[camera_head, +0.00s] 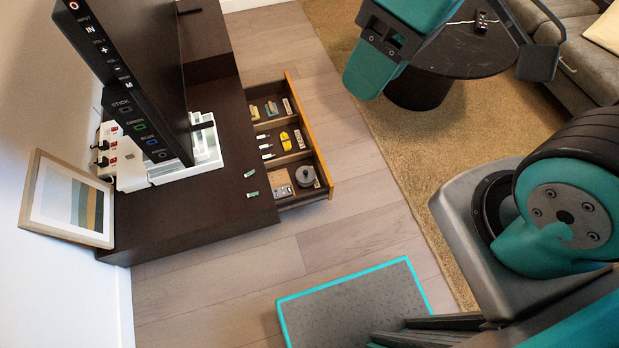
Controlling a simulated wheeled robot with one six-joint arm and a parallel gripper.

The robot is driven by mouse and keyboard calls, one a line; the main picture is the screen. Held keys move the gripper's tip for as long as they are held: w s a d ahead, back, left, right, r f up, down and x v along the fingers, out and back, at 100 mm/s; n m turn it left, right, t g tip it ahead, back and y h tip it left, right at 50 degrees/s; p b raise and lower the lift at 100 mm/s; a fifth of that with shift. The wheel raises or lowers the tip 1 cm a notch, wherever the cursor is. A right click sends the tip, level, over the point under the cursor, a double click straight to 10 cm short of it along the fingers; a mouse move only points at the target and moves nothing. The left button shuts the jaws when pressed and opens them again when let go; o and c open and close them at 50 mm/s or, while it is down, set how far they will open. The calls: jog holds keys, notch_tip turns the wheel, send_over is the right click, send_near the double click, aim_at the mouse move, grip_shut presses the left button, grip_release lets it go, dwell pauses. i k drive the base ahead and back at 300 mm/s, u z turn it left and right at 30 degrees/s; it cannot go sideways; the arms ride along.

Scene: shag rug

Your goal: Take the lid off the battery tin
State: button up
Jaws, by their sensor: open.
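A small round grey tin (305,176), which I take for the battery tin, sits in the near compartment of an open drawer (325,172). A grey disc-like top with a darker middle shows on it; at this size I cannot make out the lid's edge. My gripper (460,58) is at the top right, close to the camera and partly cut off by the frame. Its parts look spread wide, with nothing seen between them. In the picture it is well up and right of the drawer, apart from the tin.
The drawer's other compartments hold batteries and a yellow item (286,141). Two green batteries (251,173) lie on the dark cabinet (200,212), beside a screen (130,80) and a leaning picture frame (68,198). A round black table (460,60) stands on the rug. Wood floor by the drawer is clear.

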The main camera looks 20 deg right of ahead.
aim_at(306, 174)
jog(key=k, duration=0.5)
jog(key=z, duration=1.25)
jog(key=i, duration=1.2)
jog(key=u, duration=2.9)
